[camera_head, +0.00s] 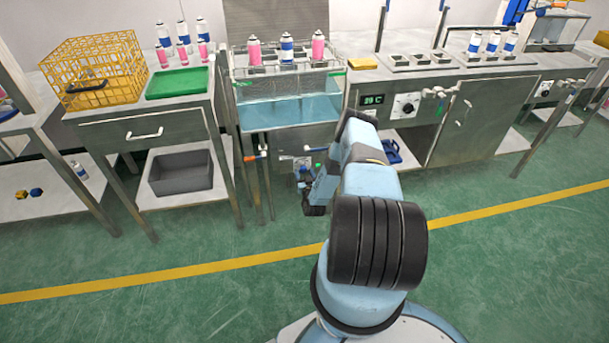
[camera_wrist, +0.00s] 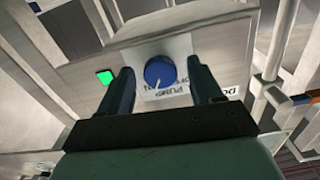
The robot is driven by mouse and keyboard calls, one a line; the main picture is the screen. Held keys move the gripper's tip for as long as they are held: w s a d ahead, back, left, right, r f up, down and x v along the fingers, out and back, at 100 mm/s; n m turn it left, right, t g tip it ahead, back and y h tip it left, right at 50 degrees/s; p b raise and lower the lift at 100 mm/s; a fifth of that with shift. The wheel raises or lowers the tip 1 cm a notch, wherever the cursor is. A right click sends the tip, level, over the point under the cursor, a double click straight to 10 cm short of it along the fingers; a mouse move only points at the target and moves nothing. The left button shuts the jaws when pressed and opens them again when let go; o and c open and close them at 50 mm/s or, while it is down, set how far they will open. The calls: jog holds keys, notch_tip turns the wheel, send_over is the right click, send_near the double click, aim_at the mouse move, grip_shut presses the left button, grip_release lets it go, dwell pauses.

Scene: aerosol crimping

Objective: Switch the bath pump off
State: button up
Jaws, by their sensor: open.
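The pump knob (camera_wrist: 159,72) is a round blue dial with a white pointer line. It sits on a white plate (camera_wrist: 182,98) with upside-down lettering that reads PUMP, on a light grey panel under the water bath (camera_head: 290,112). The pointer aims down and slightly left in the wrist view. My gripper (camera_wrist: 162,75) is open, with one finger on each side of the knob; contact cannot be told. In the head view, my arm hides much of the panel.
A pipe with an orange part (camera_head: 263,152) runs at the bath's left front; pipework also shows at right in the wrist view (camera_wrist: 268,75). A steel cabinet (camera_head: 470,118) stands right of the bath, a bench with a yellow basket (camera_head: 95,70) left. The green floor in front is clear.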

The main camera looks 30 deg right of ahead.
jog(key=shift+c, duration=0.2)
jog(key=c, duration=1)
jog(key=shift+n, duration=0.3)
jog(key=n, duration=0.5)
jog(key=shift+n, duration=0.3)
jog(key=n, duration=0.5)
jog(key=shift+a+n, duration=0.1)
jog(key=shift+n, duration=0.2)
